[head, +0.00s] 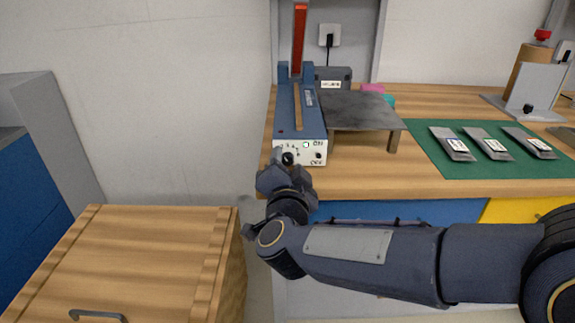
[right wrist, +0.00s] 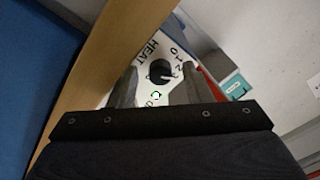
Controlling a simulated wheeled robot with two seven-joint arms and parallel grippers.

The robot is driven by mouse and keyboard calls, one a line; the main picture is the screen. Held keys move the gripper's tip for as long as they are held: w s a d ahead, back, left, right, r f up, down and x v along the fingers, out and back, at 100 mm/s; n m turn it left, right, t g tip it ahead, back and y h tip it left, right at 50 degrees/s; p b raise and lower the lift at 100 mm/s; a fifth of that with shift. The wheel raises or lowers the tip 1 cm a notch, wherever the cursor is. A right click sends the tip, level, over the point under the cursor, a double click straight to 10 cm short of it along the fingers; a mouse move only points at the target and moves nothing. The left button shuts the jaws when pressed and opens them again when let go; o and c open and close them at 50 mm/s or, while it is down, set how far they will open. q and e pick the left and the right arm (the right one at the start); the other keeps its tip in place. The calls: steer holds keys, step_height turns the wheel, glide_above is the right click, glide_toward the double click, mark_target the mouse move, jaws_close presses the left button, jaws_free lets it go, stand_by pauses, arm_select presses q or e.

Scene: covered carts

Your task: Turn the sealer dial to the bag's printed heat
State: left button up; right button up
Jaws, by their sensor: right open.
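The sealer (head: 310,110) is a long blue unit with a white front panel and a raised red arm, near the bench's left end. Its black dial (head: 288,158) is at the panel's lower left. In the right wrist view the dial (right wrist: 160,71) sits beside the word HEAT and an arc of digits; its pale pointer mark faces the digits at right, but the exact setting is unclear. My right gripper (head: 284,170) is open in front of the panel, with the dial between its fingers (right wrist: 158,76) in the picture; contact cannot be told. Three grey bags (head: 453,144) carry labels too small to read.
The bags lie on a green mat (head: 425,140) on the wooden bench (head: 415,183). A dark metal plate (head: 355,110) stands right of the sealer. A wooden cabinet (head: 150,245) stands at lower left. A grey stand (head: 530,90) is at the far right.

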steer(key=s+p, duration=0.1)
steer(key=s, duration=0.6)
steer(key=shift+s, duration=0.4)
steer(key=s+d+f+n+g+y, duration=0.25)
steer(key=d+n+g+y, duration=0.2)
steer(key=d+y, duration=0.4)
steer(key=s+d+f+n+g+h, duration=0.1)
steer(key=s+d+f+g+h, duration=0.1)
steer(key=s+d+f+g, duration=0.5)
steer(key=s+d+f+n+g+h, duration=0.1)
steer(key=s+d+f+n+h, duration=0.15)
steer(key=s+d+f, duration=0.65)
steer(key=s+a+r+p, duration=0.1)
steer(key=a+r+p, duration=0.1)
steer(key=r+p, duration=0.9)
steer(key=s+a+r+p, duration=0.1)
steer(key=a+r+p, duration=0.1)
steer(key=r+p, duration=0.9)
step_height(320, 180, up, 4)
steer(key=shift+s+m+p, duration=0.3)
steer(key=shift+s+p, duration=0.05)
